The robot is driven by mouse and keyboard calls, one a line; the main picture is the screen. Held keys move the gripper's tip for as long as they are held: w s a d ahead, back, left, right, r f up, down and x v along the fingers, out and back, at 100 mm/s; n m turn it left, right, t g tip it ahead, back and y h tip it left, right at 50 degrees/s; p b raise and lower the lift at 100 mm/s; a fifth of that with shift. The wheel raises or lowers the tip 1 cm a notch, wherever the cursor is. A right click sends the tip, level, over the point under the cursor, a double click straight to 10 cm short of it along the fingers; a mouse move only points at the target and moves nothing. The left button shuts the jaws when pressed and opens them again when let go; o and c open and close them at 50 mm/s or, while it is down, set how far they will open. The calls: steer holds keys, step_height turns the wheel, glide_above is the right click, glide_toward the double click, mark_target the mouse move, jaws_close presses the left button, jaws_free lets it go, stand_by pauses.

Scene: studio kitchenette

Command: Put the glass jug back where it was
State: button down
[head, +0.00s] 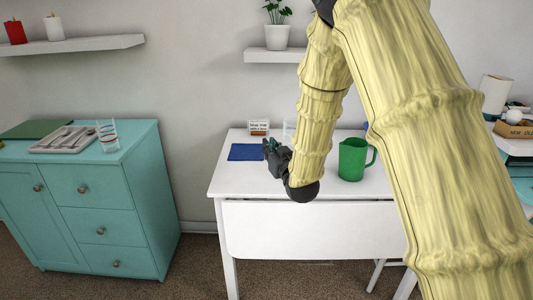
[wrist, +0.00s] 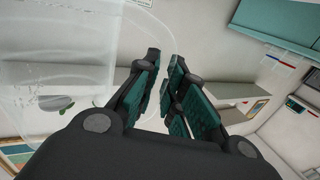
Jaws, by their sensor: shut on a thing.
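The glass jug (wrist: 85,75) is clear and fills the left of the wrist view, its curved handle running between my fingers. In the head view a faint clear edge of it (head: 289,129) shows just behind my gripper, and my arm hides the rest. My gripper (head: 268,147) is over the white table beside the blue mat. In the wrist view my gripper (wrist: 163,78) is shut on the jug's handle. I cannot tell whether the jug's base touches the table.
A green pitcher (head: 352,160) stands on the white table (head: 225,182) right of my gripper. A blue mat (head: 245,152) and small sign (head: 259,128) are at the left. A teal cabinet (head: 125,205) holds a striped glass (head: 107,136) and a cutlery tray (head: 63,140). A shelf (head: 268,56) hangs above.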

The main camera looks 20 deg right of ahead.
steer(key=shift+w+f, duration=0.95)
steer(key=shift+w, duration=0.25)
steer(key=shift+w+f, duration=0.95)
steer(key=shift+w, duration=0.2)
steer(key=shift+r, duration=0.1)
steer(key=shift+a, duration=0.1)
steer(key=c, duration=1.9)
jaws_free()
steer(key=shift+s+f+b, duration=0.1)
steer(key=shift+f+b, duration=0.15)
steer(key=shift+b, duration=0.05)
steer(key=shift+c, duration=0.2)
steer(key=o, duration=0.4)
steer(key=shift+o, duration=0.2)
steer(key=shift+s+r, duration=0.1)
steer(key=shift+r, duration=0.05)
steer(key=s, duration=0.4)
steer(key=s+d, duration=0.1)
steer(key=s, duration=0.6)
steer(key=shift+s+d, duration=0.15)
steer(key=shift+s, duration=0.25)
